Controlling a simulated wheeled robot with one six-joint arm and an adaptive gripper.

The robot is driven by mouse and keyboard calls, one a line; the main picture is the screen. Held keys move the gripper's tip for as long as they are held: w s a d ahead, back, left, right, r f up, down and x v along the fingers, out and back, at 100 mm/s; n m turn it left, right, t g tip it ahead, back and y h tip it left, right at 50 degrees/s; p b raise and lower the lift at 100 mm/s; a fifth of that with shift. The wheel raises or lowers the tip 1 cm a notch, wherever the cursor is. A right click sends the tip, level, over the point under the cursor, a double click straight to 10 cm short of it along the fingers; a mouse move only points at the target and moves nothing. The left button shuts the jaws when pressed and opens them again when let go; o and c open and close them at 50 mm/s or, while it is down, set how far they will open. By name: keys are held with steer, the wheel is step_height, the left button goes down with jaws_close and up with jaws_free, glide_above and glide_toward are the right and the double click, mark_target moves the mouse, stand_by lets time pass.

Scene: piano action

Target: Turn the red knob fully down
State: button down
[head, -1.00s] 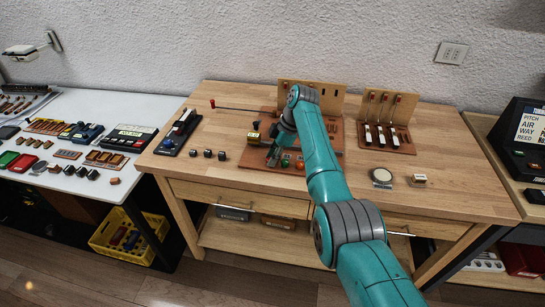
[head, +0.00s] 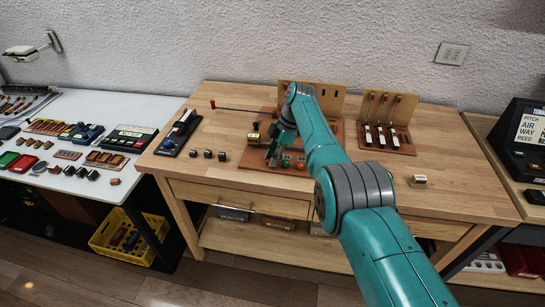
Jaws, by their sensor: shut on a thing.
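My gripper (head: 272,158) is at the front of the reddish-brown wooden board (head: 250,160) on the workbench. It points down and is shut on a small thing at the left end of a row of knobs. The red knob itself is hidden by the jaws, so its turn cannot be read. A green knob (head: 286,161) and an orange knob (head: 300,164) stand just right of the jaws.
A rack with red-tipped levers (head: 386,125) stands to the right. A small white-topped block (head: 419,180) sits near the front right.

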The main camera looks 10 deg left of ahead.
stand_by(0.4)
steer(key=c, duration=0.9)
jaws_free()
steer(key=v, duration=1.2)
